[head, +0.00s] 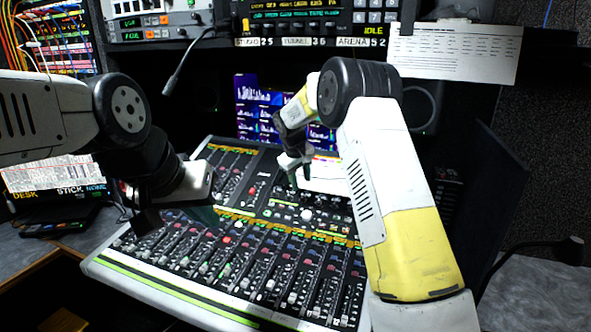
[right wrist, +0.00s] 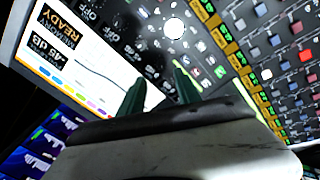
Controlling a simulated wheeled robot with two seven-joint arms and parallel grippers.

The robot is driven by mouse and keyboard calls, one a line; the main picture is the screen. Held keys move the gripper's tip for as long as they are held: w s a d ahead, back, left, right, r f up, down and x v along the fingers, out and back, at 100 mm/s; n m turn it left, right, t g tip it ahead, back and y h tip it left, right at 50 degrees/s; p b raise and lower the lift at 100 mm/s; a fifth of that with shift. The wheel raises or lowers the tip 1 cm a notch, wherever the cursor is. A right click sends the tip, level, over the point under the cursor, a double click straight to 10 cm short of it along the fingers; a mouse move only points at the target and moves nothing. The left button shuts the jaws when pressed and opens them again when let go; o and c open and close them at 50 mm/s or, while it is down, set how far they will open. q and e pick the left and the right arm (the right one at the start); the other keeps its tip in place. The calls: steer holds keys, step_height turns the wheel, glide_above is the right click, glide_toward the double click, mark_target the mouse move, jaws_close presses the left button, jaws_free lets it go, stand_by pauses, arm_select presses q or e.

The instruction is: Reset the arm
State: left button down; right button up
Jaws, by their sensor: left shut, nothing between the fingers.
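My left arm enters from the left in the head view, and its gripper (head: 207,214) hangs over the left-middle part of the mixing console (head: 168,290). Its dark fingers are shut with nothing between them, and the fingertips are partly lost against the faders. My right arm reaches in from the lower right and bends at a raised elbow. Its gripper (head: 291,176) points down over the console's upper middle. In the right wrist view its two green fingers (right wrist: 160,88) stand apart, with nothing held between them. Whether they touch the panel is unclear.
Screens (head: 258,105) stand behind the console, with a lit display at its back edge. A gooseneck microphone (head: 187,62) hangs from the rack above. A paper sheet (head: 455,52) hangs upper right. Grey desk (head: 540,295) is mostly bare at lower right; a cable crosses it.

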steer(key=s+d+r+m+y, duration=0.1)
steer(key=s+d+r, duration=0.2)
steer(key=s+r, duration=0.35)
steer(key=s+d+r+m+y, duration=0.1)
steer(key=s+d+r+m, duration=0.15)
steer(key=s+r, duration=0.4)
steer(key=s+d+r+m, duration=0.1)
steer(key=s+d+r, duration=0.3)
steer(key=s, duration=0.5)
steer(key=s+d+f+m+t+y, duration=0.1)
steer(key=s+m+t, duration=0.1)
steer(key=s, duration=1.9)
steer(key=shift+d+f+y, duration=0.3)
steer(key=shift+f+y, duration=0.05)
steer(key=shift+y, duration=0.05)
